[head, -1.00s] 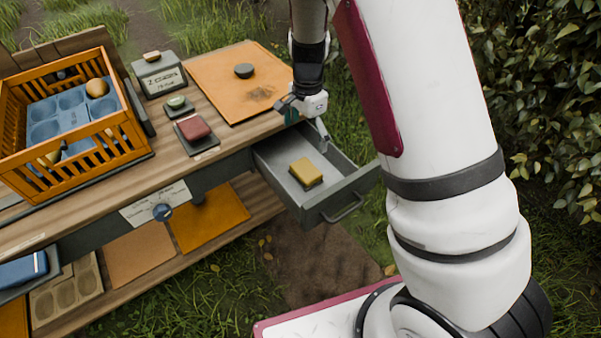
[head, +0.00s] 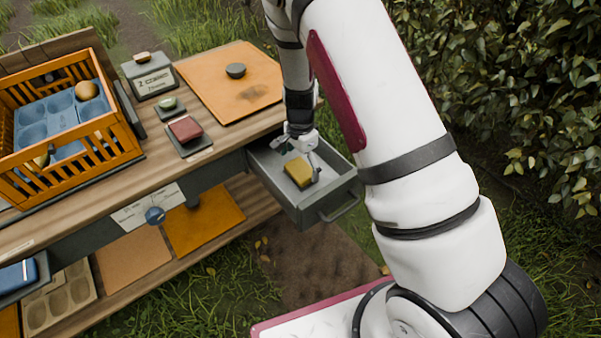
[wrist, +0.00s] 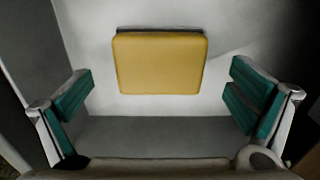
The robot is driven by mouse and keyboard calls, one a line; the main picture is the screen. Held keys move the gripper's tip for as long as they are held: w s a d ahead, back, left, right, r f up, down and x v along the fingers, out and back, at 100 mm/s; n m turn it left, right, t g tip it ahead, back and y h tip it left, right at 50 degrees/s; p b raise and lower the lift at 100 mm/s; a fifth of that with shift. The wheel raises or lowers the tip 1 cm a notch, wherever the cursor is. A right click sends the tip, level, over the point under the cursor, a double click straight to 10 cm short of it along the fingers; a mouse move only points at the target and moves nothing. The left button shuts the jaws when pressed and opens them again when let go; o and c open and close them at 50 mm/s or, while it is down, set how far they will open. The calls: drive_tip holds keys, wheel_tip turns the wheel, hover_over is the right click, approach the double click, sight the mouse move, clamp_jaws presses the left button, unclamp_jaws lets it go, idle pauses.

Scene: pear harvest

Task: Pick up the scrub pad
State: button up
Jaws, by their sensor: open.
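The scrub pad (head: 298,171) is a yellow block with a dark underside, lying in the open grey drawer (head: 328,192). In the wrist view the pad (wrist: 160,63) lies flat on the drawer floor, ahead of the fingertips and between their lines. My gripper (head: 298,152) is over the drawer, close to the pad. In the wrist view my gripper (wrist: 161,91) is open, its teal-padded fingers wide apart on either side and apart from the pad. Nothing is between the fingers.
On the bench stand an orange crate (head: 126,138) with a blue tray, a red block (head: 186,128) on a dark plate, a grey box (head: 150,78) and an orange board (head: 205,80). A hedge is at right.

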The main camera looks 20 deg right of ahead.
sight(301, 168)
wheel_tip(301, 168, down, 3)
drive_tip(key=shift+r, duration=0.1)
drive_tip(key=c, duration=1.3)
wheel_tip(301, 168, up, 10)
drive_tip(key=shift+r+p, duration=0.1)
drive_tip(key=shift+p, duration=0.3)
